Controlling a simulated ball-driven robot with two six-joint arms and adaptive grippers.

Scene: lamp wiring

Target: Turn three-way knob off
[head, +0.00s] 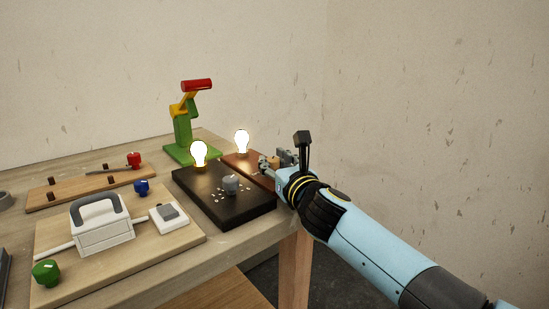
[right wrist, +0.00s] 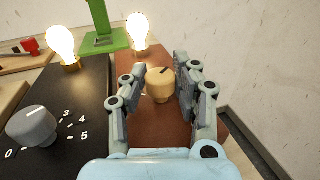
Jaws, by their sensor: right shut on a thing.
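The three-way knob appears to be the tan round knob (right wrist: 159,86) on the brown board (right wrist: 140,128); a dark pointer mark shows on its top, slanting up and right. My right gripper (right wrist: 158,73) has its two fingers on either side of the knob, shut on it. In the head view the gripper (head: 277,160) partly hides the knob. The bulb (head: 241,142) on the brown board is lit; it also shows in the right wrist view (right wrist: 138,33). My left gripper is not in view.
Left of the brown board is a black board (head: 232,208) with a grey numbered dial (head: 231,183) and another lit bulb (head: 199,153). A green, yellow and red stand (head: 183,130) is behind. Boards with a large switch (head: 100,222) and a red-handled lever (head: 134,160) lie left.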

